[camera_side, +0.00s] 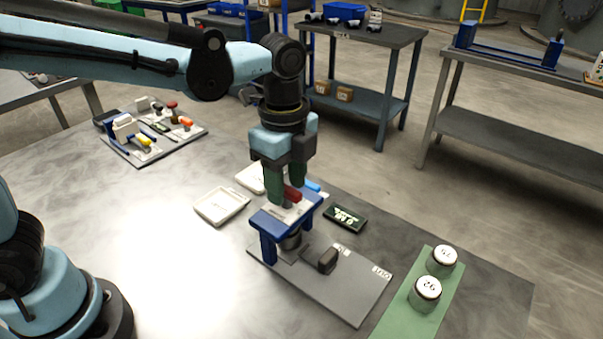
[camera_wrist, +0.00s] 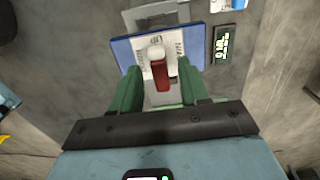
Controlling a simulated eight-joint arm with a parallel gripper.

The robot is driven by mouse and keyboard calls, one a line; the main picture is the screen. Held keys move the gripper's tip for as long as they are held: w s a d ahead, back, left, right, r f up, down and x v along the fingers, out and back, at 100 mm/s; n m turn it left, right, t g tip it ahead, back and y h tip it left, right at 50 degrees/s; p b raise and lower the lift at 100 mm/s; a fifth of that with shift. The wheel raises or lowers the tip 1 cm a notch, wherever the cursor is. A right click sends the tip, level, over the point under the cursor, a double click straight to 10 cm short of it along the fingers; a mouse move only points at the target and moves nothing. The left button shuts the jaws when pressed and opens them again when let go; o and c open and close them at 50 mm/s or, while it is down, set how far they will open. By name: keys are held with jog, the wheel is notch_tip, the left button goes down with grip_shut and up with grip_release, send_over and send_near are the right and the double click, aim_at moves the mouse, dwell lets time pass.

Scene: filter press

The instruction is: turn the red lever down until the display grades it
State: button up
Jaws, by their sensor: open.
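The red lever (camera_side: 293,194) sits on top of the blue press frame (camera_side: 268,222). In the wrist view the red lever (camera_wrist: 160,76) runs from a pale round pivot (camera_wrist: 155,52) toward my gripper, on a light plate with printed words. My gripper (camera_wrist: 160,85) is open, its green fingers on either side of the lever. In the side view my gripper (camera_side: 287,190) points down over the frame; contact with the lever cannot be told. The small dark display (camera_side: 345,217) shows pale text, also in the wrist view (camera_wrist: 222,45), too small to read surely.
A grey base plate (camera_side: 345,292) with a dark block (camera_side: 326,260) lies in front of the press. Two marked round weights (camera_side: 425,292) stand on a green mat (camera_side: 398,322) at right. White trays (camera_side: 221,206) lie behind left. A tool board (camera_side: 150,150) is farther left.

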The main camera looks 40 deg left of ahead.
jog(key=shift+c, duration=0.3)
grip_shut()
jog(key=shift+n, duration=0.3)
jog(key=n, duration=1.3)
jog(key=shift+n, duration=2.1)
